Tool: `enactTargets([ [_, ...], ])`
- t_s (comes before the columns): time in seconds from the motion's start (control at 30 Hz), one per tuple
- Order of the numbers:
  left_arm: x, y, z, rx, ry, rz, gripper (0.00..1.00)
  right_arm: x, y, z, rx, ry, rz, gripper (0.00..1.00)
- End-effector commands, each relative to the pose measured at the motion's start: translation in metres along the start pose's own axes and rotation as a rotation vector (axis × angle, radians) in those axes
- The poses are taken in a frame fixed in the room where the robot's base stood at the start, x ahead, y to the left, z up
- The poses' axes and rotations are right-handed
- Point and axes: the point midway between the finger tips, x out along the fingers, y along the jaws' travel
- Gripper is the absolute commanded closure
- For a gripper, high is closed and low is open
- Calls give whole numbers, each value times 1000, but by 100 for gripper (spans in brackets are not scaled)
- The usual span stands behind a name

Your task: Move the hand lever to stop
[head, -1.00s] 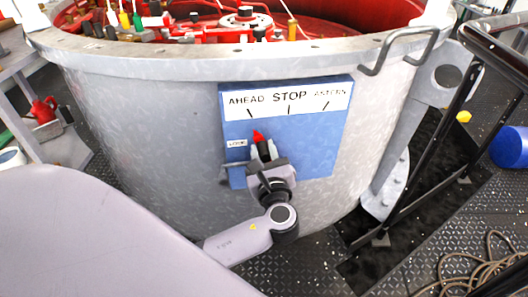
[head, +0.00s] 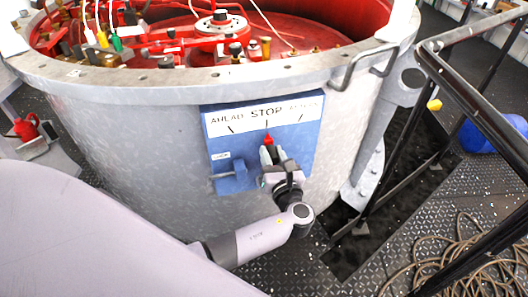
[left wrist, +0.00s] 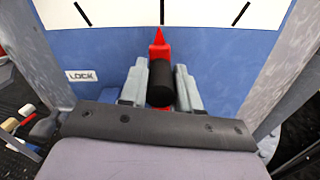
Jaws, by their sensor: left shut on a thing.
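The blue lever panel (head: 298,143) is fixed to the side of the round grey tank. Its white label strip (head: 226,120) reads AHEAD, STOP and a partly glared ASTERN, with a tick under each. The hand lever's red pointer tip (head: 268,138) stands under the STOP tick; in the left wrist view the red pointer (left wrist: 159,45) lines up with the middle tick. My left gripper (head: 270,156) is shut on the lever's black grip (left wrist: 161,82), one finger on each side. A LOCK label (left wrist: 81,76) is left of the lever. My right gripper is not in view.
A blue latch-like part (head: 228,176) sticks out at the panel's lower left. A grey handle (head: 362,62) is on the tank rim. Black railings (head: 400,150) and a coiled rope (head: 450,250) lie to the right.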

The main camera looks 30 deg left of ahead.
Motion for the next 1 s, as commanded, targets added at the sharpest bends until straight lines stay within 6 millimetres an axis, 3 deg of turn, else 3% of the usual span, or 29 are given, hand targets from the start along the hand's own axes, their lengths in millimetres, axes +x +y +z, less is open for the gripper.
enactTargets([
  [0.33,-1,-4,1,13,-2,-6,100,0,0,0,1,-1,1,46],
  [0.37,-1,-4,1,13,-2,-6,65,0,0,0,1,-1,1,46],
  [0.4,-1,-4,1,13,-2,-6,52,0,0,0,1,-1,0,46],
  [0.43,-1,-3,1,13,-1,-6,46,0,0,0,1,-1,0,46],
  [0.77,-4,-2,1,10,1,-3,46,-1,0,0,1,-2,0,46],
  [1.0,-39,-3,1,10,3,-6,46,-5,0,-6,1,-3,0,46],
])
